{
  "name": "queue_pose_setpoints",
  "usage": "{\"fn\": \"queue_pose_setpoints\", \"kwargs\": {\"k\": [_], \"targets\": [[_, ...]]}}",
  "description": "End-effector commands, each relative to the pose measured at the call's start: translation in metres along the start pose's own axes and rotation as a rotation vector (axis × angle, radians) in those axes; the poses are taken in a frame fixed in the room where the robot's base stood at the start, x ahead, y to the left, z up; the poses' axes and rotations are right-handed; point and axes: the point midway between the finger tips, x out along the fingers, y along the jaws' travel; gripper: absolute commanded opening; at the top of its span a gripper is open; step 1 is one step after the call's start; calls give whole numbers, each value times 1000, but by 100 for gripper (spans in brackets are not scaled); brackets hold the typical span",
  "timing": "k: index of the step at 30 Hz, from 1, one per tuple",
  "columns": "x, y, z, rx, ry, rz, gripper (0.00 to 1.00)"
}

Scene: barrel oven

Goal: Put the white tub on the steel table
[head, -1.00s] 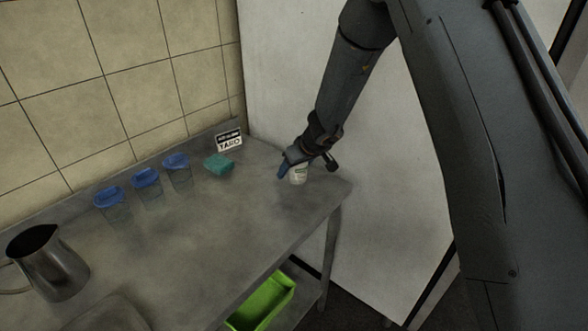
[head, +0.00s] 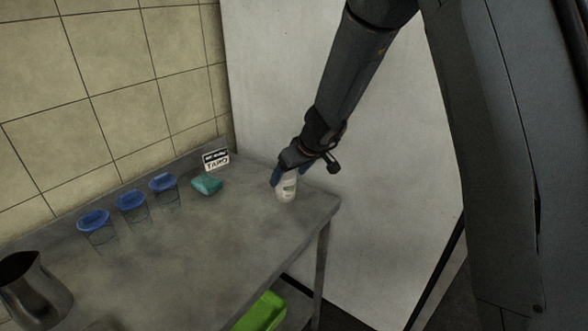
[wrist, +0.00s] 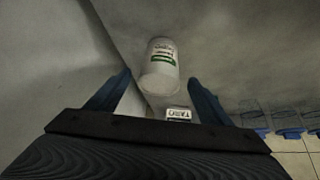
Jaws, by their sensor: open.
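The white tub (head: 286,188) with a green and white label stands upright on the steel table (head: 240,240), near its far right corner. It also shows in the wrist view (wrist: 161,62), ahead of the fingertips and roughly centred between them. My gripper (head: 288,174) is just above and behind the tub in the head view. Its blue fingers are spread apart in the wrist view (wrist: 158,80), with nothing held between them. The gripper hides part of the tub's top in the head view.
A teal sponge (head: 207,184) and a small sign (head: 216,159) are left of the tub. Several blue-lidded clear cups (head: 132,206) line the wall side. A steel pitcher (head: 35,290) stands at front left. A green bin (head: 262,312) is below. The table's middle is clear.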

Motion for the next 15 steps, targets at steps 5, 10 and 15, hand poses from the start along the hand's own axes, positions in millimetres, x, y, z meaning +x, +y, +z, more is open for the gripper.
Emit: {"fn": "queue_pose_setpoints", "kwargs": {"k": [5, 10, 15], "targets": [[-26, 0, 0, -1, 1, 2, 74], [-37, 0, 0, 1, 0, 1, 74], [-40, 0, 2, 4, -3, 0, 74]]}}
